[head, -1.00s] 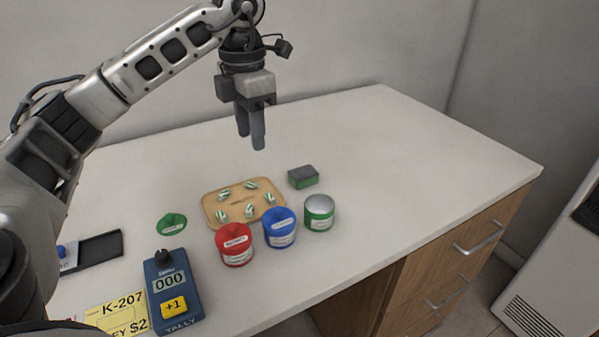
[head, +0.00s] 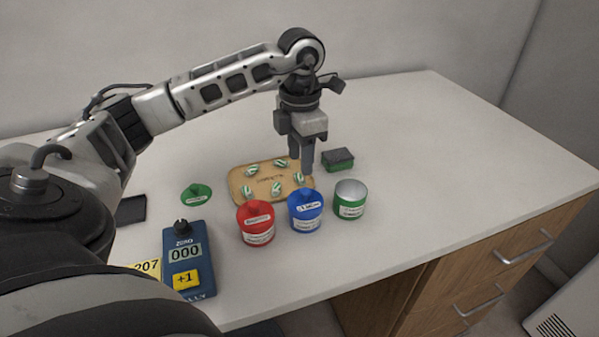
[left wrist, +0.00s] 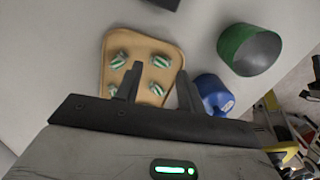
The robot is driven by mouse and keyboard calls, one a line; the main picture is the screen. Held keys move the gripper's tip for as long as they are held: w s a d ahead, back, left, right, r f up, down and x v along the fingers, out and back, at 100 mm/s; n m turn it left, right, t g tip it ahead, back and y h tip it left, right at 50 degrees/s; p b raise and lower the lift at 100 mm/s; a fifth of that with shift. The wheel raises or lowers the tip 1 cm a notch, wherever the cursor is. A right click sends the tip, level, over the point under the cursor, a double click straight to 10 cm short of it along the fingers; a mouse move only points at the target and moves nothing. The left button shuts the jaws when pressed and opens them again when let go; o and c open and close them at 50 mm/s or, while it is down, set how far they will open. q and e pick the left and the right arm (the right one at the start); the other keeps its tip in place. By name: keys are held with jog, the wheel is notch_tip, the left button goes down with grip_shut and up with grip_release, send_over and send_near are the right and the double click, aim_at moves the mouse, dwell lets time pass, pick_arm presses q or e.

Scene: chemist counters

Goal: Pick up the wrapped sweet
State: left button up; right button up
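Several wrapped sweets, green and white striped, lie apart on a tan wooden tray (head: 236,185). One sweet (head: 299,179) lies at the tray's right, just below my left gripper (head: 301,168). In the left wrist view a sweet (left wrist: 157,90) shows in the gap between the two fingers (left wrist: 160,85); others lie farther left and at the tray's far side (left wrist: 160,61). My left gripper is open, points down and holds nothing. Its fingers appear above the tray; their exact height is unclear. My right gripper is not in view.
A red lidded tin (head: 256,226), a blue lidded tin (head: 305,212) and an open green tin (head: 350,199) stand in front of the tray. A green-black sponge block (head: 337,159) lies behind. A green lid (head: 196,195) and blue tally counter (head: 188,263) lie left.

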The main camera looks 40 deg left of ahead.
aim_at(299, 179)
pick_arm(q)
notch_tip(299, 179, down, 4)
jog(key=shift+d+r, duration=0.1)
jog(key=shift+r, duration=0.1)
jog(key=c, duration=0.7)
jog(key=shift+r, duration=0.15)
